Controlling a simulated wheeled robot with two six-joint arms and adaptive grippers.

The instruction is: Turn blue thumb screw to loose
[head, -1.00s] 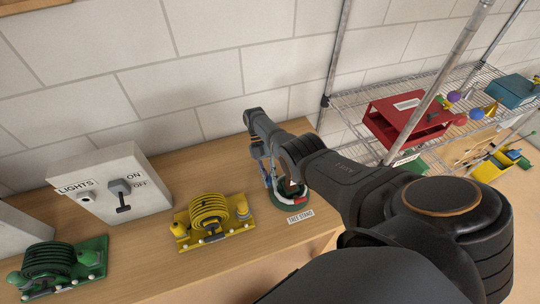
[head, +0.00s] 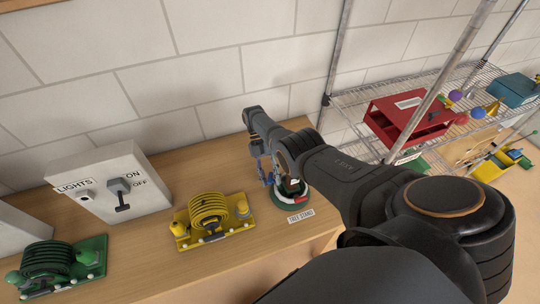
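The tree stand (head: 291,198), a green round base with a red and white part on its rim, stands on the wooden bench by a "TREE STAND" label (head: 301,216). My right arm reaches over it from the right and hides much of it. My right gripper (head: 264,172) is at the stand's left side, pointing down. A small blue part (head: 268,180) shows at the fingers, likely the blue thumb screw; whether the fingers touch it is unclear. The fingers are too small and too covered to read. My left gripper is not in view.
A yellow cable reel (head: 209,214) and a green one (head: 50,262) sit left on the bench (head: 150,262). A grey lights switch box (head: 122,190) stands behind them. A wire shelf at right holds a red box (head: 405,120). The bench front is clear.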

